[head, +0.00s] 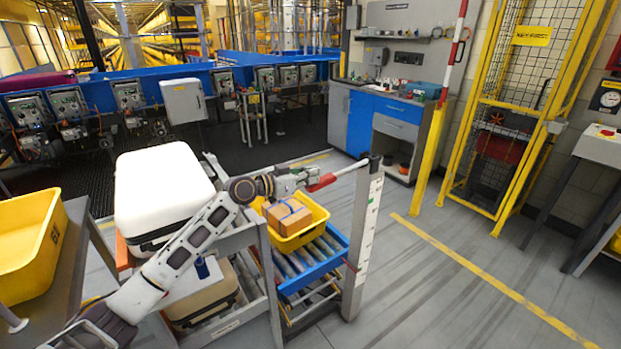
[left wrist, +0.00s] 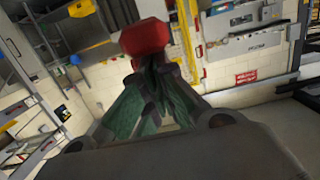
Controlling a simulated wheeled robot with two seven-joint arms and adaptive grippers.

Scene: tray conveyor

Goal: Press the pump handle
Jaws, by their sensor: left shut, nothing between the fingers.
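The pump handle is a pale rod with a red grip (head: 322,182). It sticks out to the left from the top of a grey post (head: 362,240) with a white marked strip. The grip also shows as a red block in the left wrist view (left wrist: 145,37). My left gripper (head: 303,178) is shut and empty, with its tips right beside the grip's left end. The closed fingers (left wrist: 155,65) point at the grip in the left wrist view and lie just below it there. I cannot tell whether they touch it. My right gripper is not in view.
A yellow tray (head: 312,236) with a cardboard box (head: 289,216) sits on a blue-framed roller stand (head: 325,268) beside the post. A large white case (head: 160,190) stands on a rack behind my left arm. Another yellow bin (head: 30,245) is at far left. Floor at right is clear.

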